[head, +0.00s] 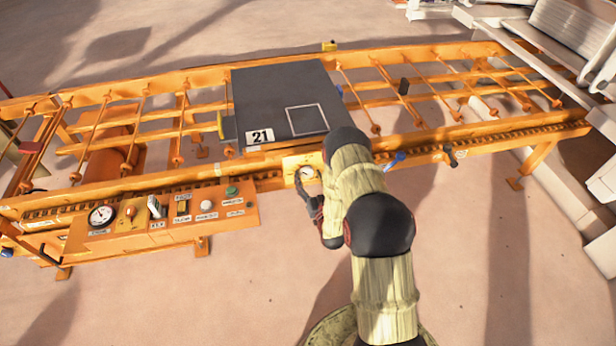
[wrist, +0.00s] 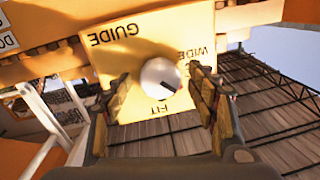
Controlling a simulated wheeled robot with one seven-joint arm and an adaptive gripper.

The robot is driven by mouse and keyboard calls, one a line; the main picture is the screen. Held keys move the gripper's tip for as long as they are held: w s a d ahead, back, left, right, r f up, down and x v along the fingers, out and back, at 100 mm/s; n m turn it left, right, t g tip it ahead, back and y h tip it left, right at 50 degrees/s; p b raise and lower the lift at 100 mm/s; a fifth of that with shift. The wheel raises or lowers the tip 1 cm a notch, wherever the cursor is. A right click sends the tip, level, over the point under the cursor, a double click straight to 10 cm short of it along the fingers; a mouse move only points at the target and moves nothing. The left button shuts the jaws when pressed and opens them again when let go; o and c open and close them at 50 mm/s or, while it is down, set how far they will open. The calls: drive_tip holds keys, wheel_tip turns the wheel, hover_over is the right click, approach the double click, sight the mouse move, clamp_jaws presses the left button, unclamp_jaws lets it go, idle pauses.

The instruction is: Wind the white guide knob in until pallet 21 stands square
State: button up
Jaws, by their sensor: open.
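Pallet 21 (head: 275,88) is a dark grey plate with a white "21" label, lying across the orange roller frame in the head view. I cannot tell clearly whether it stands square. The white guide knob (wrist: 158,74) sits on a yellow plate (wrist: 122,62) marked GUIDE, WIDE and FIT, upside down in the wrist view. Its dark mark points to the lower right, between FIT and WIDE. The knob also shows in the head view (head: 307,172). My gripper (wrist: 160,95) is open, with one finger on each side of the knob, apart from it.
A control panel (head: 165,218) with a gauge, switches and buttons stands left of the guide plate. A blue handle (head: 396,160) and a black handle (head: 450,156) stick out of the front rail at right. The floor in front is mostly clear.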

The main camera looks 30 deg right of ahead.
drive_tip(key=s+a, duration=0.2)
drive_tip(key=s, duration=0.9)
drive_tip(key=shift+f, duration=0.15)
drive_tip(key=shift+f, duration=0.1)
